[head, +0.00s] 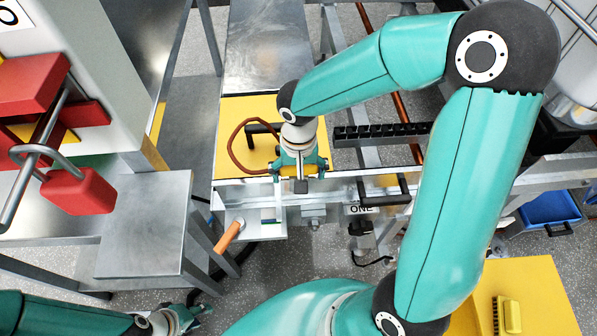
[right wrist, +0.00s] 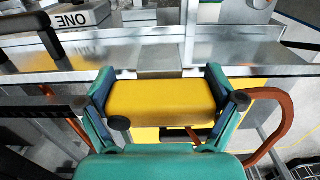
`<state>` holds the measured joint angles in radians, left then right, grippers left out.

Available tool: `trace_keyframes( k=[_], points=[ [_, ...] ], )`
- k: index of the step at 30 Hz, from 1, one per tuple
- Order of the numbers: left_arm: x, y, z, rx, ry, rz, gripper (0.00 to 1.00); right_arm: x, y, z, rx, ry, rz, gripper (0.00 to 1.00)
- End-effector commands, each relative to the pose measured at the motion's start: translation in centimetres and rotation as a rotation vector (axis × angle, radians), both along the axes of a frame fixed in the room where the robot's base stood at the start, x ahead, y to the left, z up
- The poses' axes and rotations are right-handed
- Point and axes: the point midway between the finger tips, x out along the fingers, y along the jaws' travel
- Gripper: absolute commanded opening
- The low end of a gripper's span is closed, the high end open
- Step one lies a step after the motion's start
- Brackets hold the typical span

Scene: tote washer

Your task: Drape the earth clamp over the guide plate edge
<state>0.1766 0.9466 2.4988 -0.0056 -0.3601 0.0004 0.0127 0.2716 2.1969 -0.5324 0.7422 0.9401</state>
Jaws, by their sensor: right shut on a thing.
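My right gripper (head: 300,178) points down at the front edge of the yellow panel. In the right wrist view its fingers (right wrist: 163,100) are shut on a yellow block, the earth clamp (right wrist: 160,102). A red-brown cable (right wrist: 285,120) loops out beside the clamp, and the loop (head: 233,150) also shows in the head view. A pale steel edge (right wrist: 185,72), which looks like the guide plate edge, lies just beyond the clamp. I cannot tell whether they touch. My left gripper (head: 185,318) is at the lower left, far from the clamp; its jaws are unclear.
A yellow panel (head: 240,112) lies under the right gripper. A black toothed strip (head: 380,132) and black handle (head: 385,190) are to its right. An orange handle (head: 228,237) sticks out below. A steel table (head: 145,225) with a red padlock (head: 78,192) stands left.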

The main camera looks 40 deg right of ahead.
Motion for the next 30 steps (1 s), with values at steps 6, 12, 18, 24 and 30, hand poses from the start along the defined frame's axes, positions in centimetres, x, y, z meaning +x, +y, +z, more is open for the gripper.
trace_keyframes(
  k=[6,12,18,24,30],
  points=[
    [0.0,0.0,-0.1,0.0,0.0,0.0,0.4,0.1,0.0,0.0,0.0,-0.002,0.0,0.33],
    [0.0,0.0,-0.1,0.0,0.0,0.0,0.4,0.1,0.0,0.0,0.0,-0.002,0.0,1.0],
    [0.0,0.0,-0.1,0.0,0.0,0.0,0.4,0.0,0.0,-0.1,0.0,0.0,0.0,1.0],
    [0.0,0.0,0.4,0.0,0.0,0.0,0.4,0.0,0.0,0.5,0.0,0.0,0.0,1.0],
    [0.0,0.0,1.5,0.0,0.0,0.0,0.4,0.0,0.0,2.1,0.0,0.0,0.0,1.0]
  ],
)
